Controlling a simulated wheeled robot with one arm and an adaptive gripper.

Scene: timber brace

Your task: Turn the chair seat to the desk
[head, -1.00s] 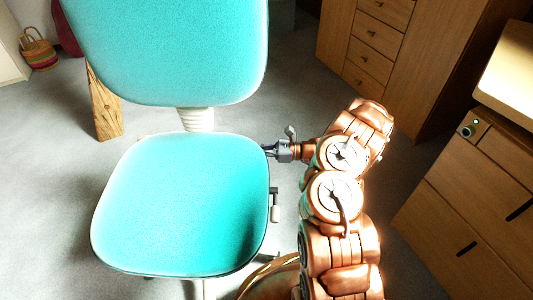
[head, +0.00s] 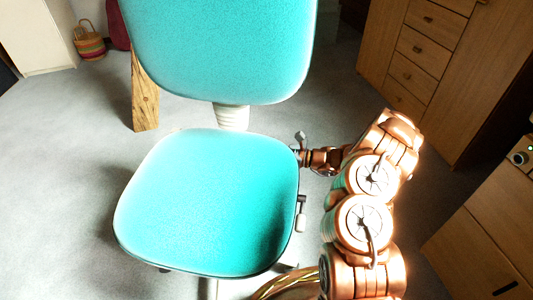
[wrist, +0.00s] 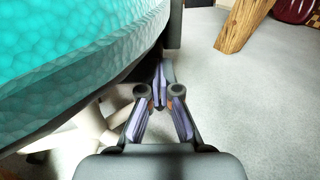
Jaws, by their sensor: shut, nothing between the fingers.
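The chair has a turquoise seat (head: 207,205) and a matching backrest (head: 225,45) on the seat's far side, in the head view. My gripper (head: 300,157) is at the right edge of the seat, near its far right corner. In the wrist view my gripper (wrist: 162,88) is shut and empty, with the seat's edge (wrist: 90,70) close on its left. I cannot tell whether the fingers touch the chair. A wooden drawer unit (head: 480,245), perhaps part of the desk, is at the lower right.
A timber post (head: 145,95) leans behind the chair at left; its foot shows in the wrist view (wrist: 238,28). A striped basket (head: 91,46) stands at the far left. A wooden cabinet with drawers (head: 425,50) is at the back right. Grey floor (head: 60,180) is open on the left.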

